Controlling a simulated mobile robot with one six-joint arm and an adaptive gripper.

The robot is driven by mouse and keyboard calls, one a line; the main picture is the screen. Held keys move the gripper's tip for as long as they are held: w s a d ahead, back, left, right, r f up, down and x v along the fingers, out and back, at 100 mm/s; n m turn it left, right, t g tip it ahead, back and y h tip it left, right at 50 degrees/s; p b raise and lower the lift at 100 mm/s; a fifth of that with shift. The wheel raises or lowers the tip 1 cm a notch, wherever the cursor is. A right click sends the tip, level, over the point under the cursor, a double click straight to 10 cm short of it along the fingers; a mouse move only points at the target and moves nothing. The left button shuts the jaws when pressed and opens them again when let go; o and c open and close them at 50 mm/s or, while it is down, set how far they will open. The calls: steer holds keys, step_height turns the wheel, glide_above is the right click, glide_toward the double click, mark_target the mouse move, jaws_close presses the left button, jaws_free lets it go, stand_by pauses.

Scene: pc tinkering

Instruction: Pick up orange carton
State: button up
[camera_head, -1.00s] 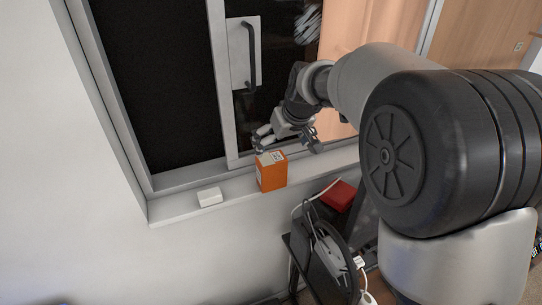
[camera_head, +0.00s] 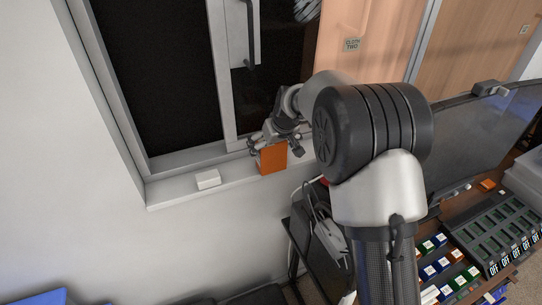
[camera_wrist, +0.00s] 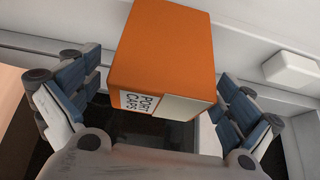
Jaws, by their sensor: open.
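The orange carton (camera_head: 272,158) stands on the white window sill in the head view. In the wrist view the carton (camera_wrist: 165,50) fills the upper middle, with a white label reading "PORT CAPS" on its near face. My gripper (camera_head: 270,142) is at the carton's top, on its window side. In the wrist view my gripper (camera_wrist: 155,105) is open, with one finger on the left of the carton and the other on its right. A gap shows at the left finger; the right finger is close to the carton, and I cannot tell if it touches.
A small white box (camera_head: 208,179) lies on the sill (camera_head: 170,190) left of the carton; it also shows in the wrist view (camera_wrist: 288,69). The window frame (camera_head: 222,75) rises close behind. A dark stand with cables (camera_head: 325,235) is below right.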

steer(key=shift+w+a+f, duration=0.15)
steer(key=shift+w+f, duration=0.1)
steer(key=shift+f, duration=0.25)
steer(key=shift+c, duration=0.5)
steer(key=c, duration=1.1)
